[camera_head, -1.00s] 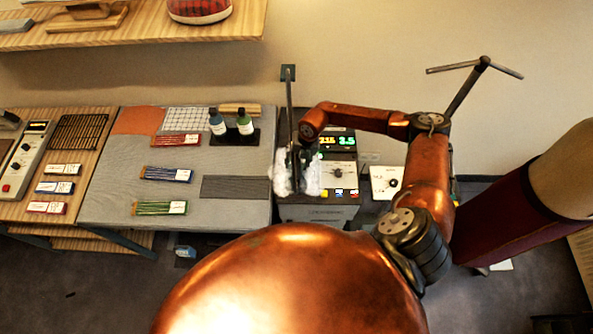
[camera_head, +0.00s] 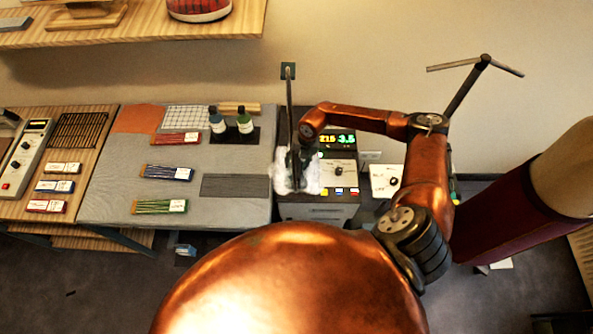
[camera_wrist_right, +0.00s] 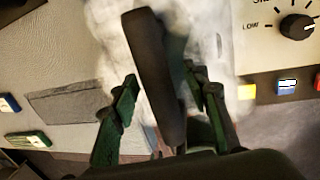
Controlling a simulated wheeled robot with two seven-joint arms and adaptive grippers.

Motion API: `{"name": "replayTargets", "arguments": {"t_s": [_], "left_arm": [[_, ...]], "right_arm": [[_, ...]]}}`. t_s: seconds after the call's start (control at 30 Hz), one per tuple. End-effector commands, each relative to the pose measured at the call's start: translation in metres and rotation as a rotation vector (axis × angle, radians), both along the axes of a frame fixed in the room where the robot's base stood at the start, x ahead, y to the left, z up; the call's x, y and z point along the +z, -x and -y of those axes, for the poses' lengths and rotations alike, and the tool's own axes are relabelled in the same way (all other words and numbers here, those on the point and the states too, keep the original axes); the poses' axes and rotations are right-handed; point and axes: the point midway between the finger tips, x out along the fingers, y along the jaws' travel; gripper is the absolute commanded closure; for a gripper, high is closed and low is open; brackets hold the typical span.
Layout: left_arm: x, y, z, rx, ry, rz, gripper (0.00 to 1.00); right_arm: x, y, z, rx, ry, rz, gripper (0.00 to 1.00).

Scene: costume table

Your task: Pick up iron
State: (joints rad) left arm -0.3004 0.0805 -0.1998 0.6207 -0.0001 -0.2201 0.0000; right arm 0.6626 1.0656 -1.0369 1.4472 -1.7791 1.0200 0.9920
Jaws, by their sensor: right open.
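The iron's dark, elongated handle (camera_wrist_right: 155,70) shows in the middle of the right wrist view, with white steam around it. My right gripper (camera_wrist_right: 160,82) is open, its two green fingers on either side of the handle with gaps between. In the head view my right gripper (camera_head: 300,160) is over the steam (camera_head: 283,178) beside the control unit. There the iron is mostly hidden by the gripper and steam. My left gripper is not in view.
A control unit (camera_head: 340,170) with a lit display and knob stands just right of the gripper. A grey ironing surface (camera_head: 110,205) to the left holds labelled bundles and two bottles (camera_head: 245,124). A thin upright pole (camera_head: 290,95) rises behind the gripper.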

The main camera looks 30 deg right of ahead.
Motion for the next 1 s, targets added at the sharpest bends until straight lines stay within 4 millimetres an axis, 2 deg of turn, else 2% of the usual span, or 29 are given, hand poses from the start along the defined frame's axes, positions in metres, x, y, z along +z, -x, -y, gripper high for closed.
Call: {"name": "replayTargets", "arguments": {"t_s": [0.1,0.7,1.0], "left_arm": [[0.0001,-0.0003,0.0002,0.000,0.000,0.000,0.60],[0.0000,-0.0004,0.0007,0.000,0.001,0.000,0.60],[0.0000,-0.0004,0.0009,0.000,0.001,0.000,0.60]], "right_arm": [[0.0001,0.0000,0.0000,0.000,0.000,0.000,0.59],[0.0001,0.0002,0.0003,0.000,0.000,0.000,1.00],[0.0007,-0.0003,0.0002,-0.001,-0.001,0.000,1.00]]}}
